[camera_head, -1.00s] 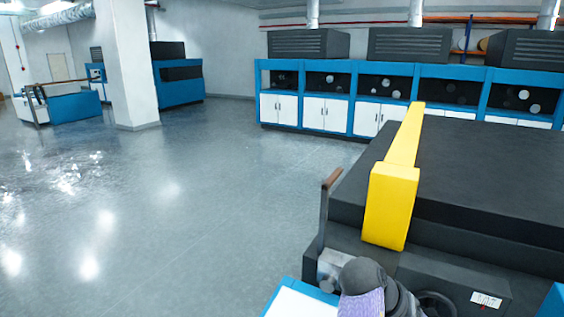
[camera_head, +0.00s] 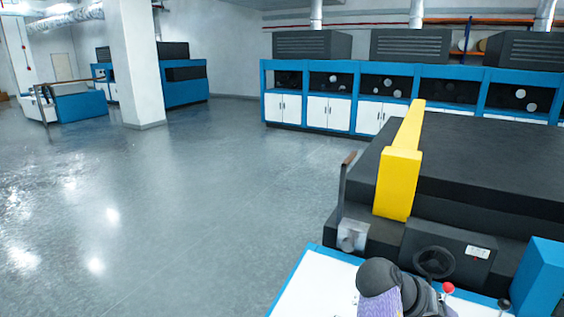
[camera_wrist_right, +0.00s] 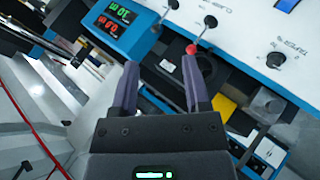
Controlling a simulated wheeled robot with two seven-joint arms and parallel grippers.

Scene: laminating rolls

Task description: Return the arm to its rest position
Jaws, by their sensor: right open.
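Part of my arm, dark with a purple sleeve, shows at the bottom of the head view, above the white top of the blue-edged machine (camera_head: 318,285). No gripper shows in that view. In the right wrist view my right gripper (camera_wrist_right: 161,68) has its two dark fingers apart, with nothing held between them. A red-knobbed lever (camera_wrist_right: 191,50) shows just behind the right finger; I cannot tell how far apart they are. The red knob also shows in the head view (camera_head: 448,288). My left gripper is in neither view.
A black machine block (camera_head: 490,155) with a yellow bar (camera_head: 398,185) fills the right. A handwheel (camera_head: 434,263) is on its front. In the wrist view, a digital display (camera_wrist_right: 118,22) is at upper left. Open grey floor (camera_head: 190,200) lies to the left.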

